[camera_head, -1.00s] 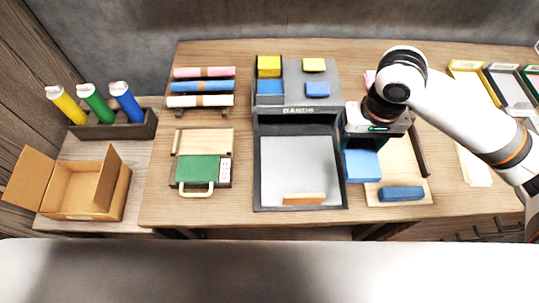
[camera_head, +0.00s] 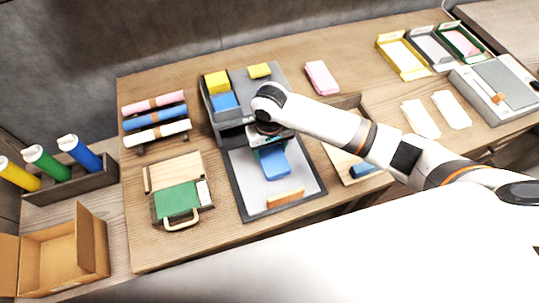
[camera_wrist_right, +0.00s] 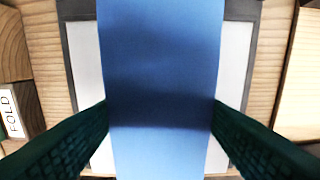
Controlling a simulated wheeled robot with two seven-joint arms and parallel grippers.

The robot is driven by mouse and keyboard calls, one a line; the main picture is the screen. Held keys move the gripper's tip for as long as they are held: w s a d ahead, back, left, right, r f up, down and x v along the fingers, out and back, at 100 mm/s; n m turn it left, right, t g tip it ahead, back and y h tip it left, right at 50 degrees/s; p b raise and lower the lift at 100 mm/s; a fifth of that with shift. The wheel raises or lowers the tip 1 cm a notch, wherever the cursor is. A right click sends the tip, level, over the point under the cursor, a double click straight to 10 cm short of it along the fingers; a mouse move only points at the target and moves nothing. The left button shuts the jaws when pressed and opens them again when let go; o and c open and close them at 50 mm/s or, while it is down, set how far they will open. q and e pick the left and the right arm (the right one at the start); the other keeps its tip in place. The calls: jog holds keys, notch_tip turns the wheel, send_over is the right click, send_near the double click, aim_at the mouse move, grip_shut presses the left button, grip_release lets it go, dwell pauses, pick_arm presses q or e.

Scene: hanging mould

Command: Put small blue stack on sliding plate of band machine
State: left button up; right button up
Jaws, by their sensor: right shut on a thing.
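The small blue stack (camera_head: 273,160) is between the fingers of my right gripper (camera_head: 266,147), over the light grey sliding plate (camera_head: 250,188) of the band machine (camera_head: 230,140). In the right wrist view the blue stack (camera_wrist_right: 160,90) fills the middle, with the dark green fingers of the right gripper (camera_wrist_right: 160,128) shut on its two sides. The grey plate (camera_wrist_right: 240,60) shows behind it on both sides. I cannot tell whether the stack touches the plate. My left gripper is not in view.
An orange-brown block (camera_head: 286,198) lies at the plate's front edge. A green press with a handle (camera_head: 178,198) stands to the left. A wooden tray (camera_head: 343,160) with a blue block (camera_head: 362,171) is to the right. Paper rolls (camera_head: 155,118) lie on a rack at the back left.

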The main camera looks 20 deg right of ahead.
aim_at(270, 157)
jog(key=shift+f, duration=2.15)
jog(key=o, duration=1)
jog(key=shift+f, duration=0.1)
notch_tip(270, 157, up, 12)
jog(key=shift+r, duration=0.15)
jog(key=shift+s, duration=0.1)
